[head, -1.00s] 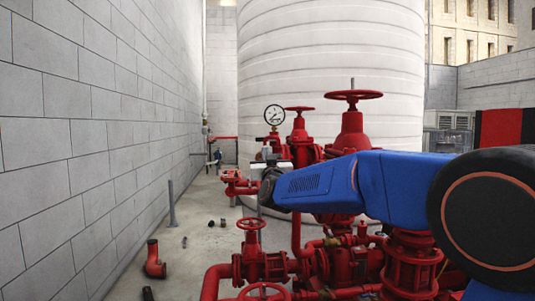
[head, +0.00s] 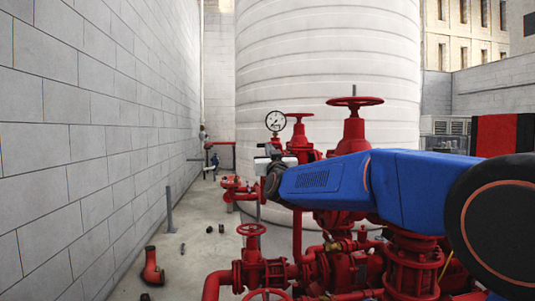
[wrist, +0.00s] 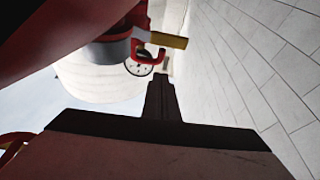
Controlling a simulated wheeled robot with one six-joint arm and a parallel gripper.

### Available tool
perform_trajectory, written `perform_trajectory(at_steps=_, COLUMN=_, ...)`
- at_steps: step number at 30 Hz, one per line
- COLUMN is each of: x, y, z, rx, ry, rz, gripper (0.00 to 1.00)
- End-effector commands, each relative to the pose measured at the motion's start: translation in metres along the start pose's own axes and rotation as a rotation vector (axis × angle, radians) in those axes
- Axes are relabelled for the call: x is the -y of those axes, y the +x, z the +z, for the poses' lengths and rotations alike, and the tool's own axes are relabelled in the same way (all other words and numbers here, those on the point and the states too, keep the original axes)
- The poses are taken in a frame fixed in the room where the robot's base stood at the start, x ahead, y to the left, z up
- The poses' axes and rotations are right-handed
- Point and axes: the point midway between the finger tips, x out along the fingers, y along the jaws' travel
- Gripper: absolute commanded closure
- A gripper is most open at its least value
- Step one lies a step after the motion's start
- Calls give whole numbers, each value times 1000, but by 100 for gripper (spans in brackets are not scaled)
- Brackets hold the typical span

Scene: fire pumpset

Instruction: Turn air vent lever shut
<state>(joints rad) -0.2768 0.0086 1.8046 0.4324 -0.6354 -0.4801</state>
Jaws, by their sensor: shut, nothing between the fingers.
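In the wrist view, my gripper (wrist: 160,82) is shut, its narrow dark fingers together with nothing between them. Past the fingertips is a small fitting (wrist: 118,48) with a grey and red body. A short brass-yellow bar (wrist: 170,40) and a red bracket-like part stick out from it. This may be the air vent and its lever, but I cannot tell for sure. The fingertips look apart from the bar, though depth is hard to judge. In the head view, my arm's wrist hides most of this spot, and the fingers cannot be made out.
A pressure gauge (head: 275,121) stands just behind my wrist. A block wall (head: 80,140) runs along the left. The white tank (head: 330,70) is behind.

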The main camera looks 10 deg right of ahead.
Motion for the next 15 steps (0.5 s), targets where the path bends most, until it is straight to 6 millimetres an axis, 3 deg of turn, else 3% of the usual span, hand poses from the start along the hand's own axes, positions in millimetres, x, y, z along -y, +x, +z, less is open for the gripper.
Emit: perform_trajectory(at_steps=15, x=2, y=-73, z=0, rx=0, ry=1, rz=-1, gripper=100)
